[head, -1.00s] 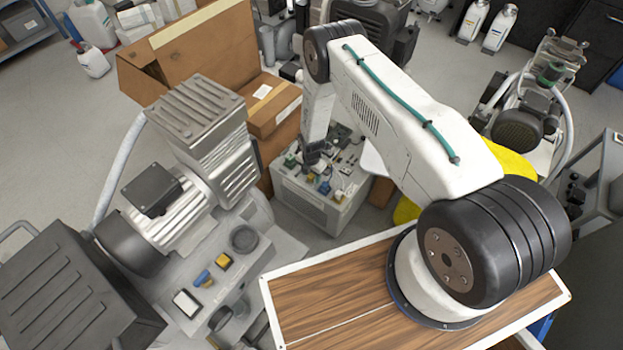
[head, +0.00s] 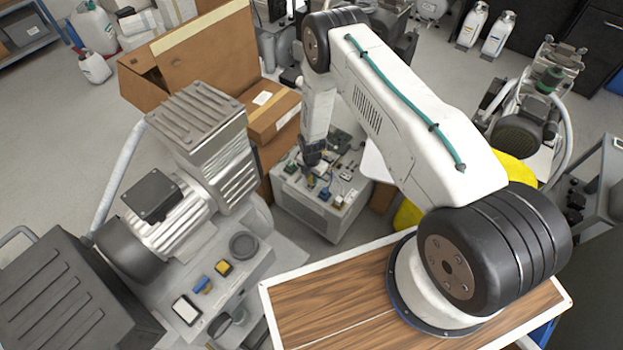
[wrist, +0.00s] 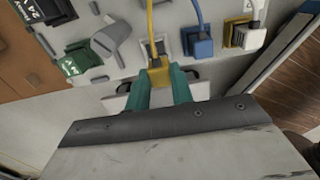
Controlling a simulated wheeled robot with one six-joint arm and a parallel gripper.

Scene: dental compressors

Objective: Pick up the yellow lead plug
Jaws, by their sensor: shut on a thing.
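The yellow lead plug (wrist: 158,75) is in the wrist view, between the green fingertips of my gripper (wrist: 163,80). The gripper is shut on it. A yellow lead (wrist: 151,18) runs up from the plug, past a grey-framed socket (wrist: 153,48) on the pale panel. I cannot tell whether the plug still touches that socket. In the head view my gripper (head: 313,158) is over the top of a grey box (head: 311,208) with several small plugs and sockets. The yellow plug is too small to make out there.
A blue plug (wrist: 200,45) sits just right of the yellow one, and a white plug (wrist: 252,37) in a yellow-framed socket is further right. A green connector (wrist: 82,55) is at left. A cardboard box (head: 270,118) and a large compressor (head: 185,205) stand left of my arm.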

